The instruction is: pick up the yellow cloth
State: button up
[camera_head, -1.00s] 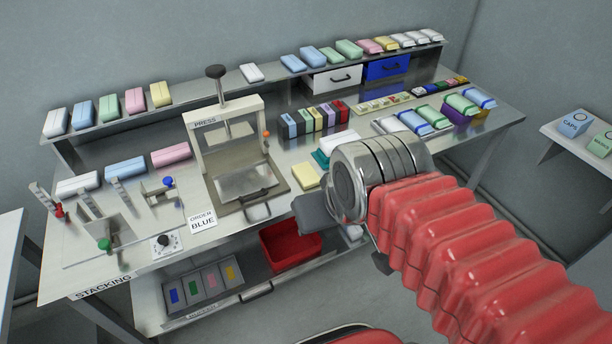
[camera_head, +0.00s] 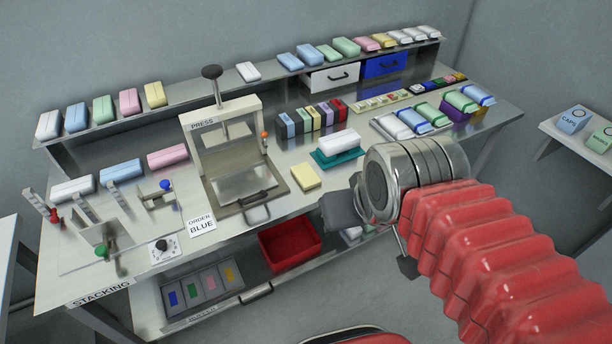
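The yellow cloth (camera_head: 306,177) is a small, flat, pale yellow square. It lies on the steel bench just right of the press, left of a teal tray. It is in full view. My gripper (camera_head: 371,240) is below and to the right of the cloth in the picture, in front of the bench edge. Its two dark fingers stand wide apart with nothing seen between them. The gripper is apart from the cloth. One finger is partly hidden by my red-sleeved arm.
The press (camera_head: 227,150) with its front handle stands left of the cloth. The teal tray (camera_head: 336,158) bears a white pack (camera_head: 340,143). A red bin (camera_head: 289,246) is on the lower shelf. Coloured bottles or packs (camera_head: 312,117) stand behind the cloth.

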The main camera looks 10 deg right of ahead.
aim_at(305, 176)
jog(key=z, duration=0.05)
jog(key=i, duration=0.5)
jog(key=u, duration=0.9)
jog(key=k, duration=0.4)
jog(key=u, duration=0.25)
jog(key=i, duration=0.45)
jog(key=z, duration=0.05)
